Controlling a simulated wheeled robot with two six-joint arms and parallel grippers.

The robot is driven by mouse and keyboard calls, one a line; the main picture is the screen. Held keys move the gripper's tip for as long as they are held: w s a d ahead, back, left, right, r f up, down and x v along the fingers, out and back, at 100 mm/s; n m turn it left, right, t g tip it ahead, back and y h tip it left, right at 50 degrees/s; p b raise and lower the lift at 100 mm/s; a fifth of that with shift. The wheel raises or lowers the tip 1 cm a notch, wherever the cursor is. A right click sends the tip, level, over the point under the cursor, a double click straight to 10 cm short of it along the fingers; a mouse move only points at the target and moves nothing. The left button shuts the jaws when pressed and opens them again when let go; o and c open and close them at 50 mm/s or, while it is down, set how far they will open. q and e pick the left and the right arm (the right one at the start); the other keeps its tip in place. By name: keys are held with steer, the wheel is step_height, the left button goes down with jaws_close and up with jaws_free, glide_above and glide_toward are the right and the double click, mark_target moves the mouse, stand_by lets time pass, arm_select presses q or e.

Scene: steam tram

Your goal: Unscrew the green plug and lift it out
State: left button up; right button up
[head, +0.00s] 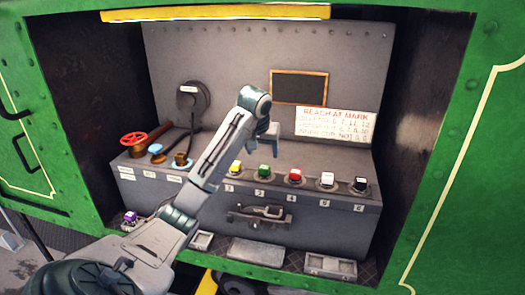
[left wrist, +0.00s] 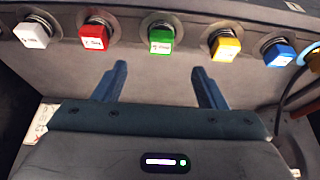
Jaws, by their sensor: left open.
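The green plug (head: 264,171) sits in its socket on the grey bench, in a row between the yellow plug (head: 235,167) and the red plug (head: 294,176). In the left wrist view the green plug (left wrist: 161,40) lies beyond the fingertips, lined up with the gap between them. My left gripper (head: 268,131) is above and behind the plug row in the head view. It is open and empty; its two blue fingers (left wrist: 158,78) are apart and not touching the plug. My right gripper is not in view.
A white plug (head: 326,180) and a black plug (head: 360,185) continue the row at right. A red handwheel (head: 133,138) stands at left. A latch (head: 258,214) is on the bench front. A purple plug (head: 130,217) and trays (head: 330,265) are below. Green walls frame the opening.

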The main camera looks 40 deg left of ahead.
mark_target(265, 167)
arm_select(q)
steer(key=b+x, duration=0.1)
steer(key=x, duration=0.2)
steer(key=shift+s, duration=0.1)
steer(key=p+x, duration=0.3)
steer(key=x, duration=0.3)
steer(key=shift+f, duration=0.1)
steer(key=shift+w+a+f, duration=0.2)
steer(key=shift+w+f, duration=0.2)
steer(key=shift+f, duration=0.15)
steer(key=c, duration=1.4)
steer(key=n+g+y, duration=0.1)
steer(key=n, duration=0.3)
steer(key=shift+d, duration=0.1)
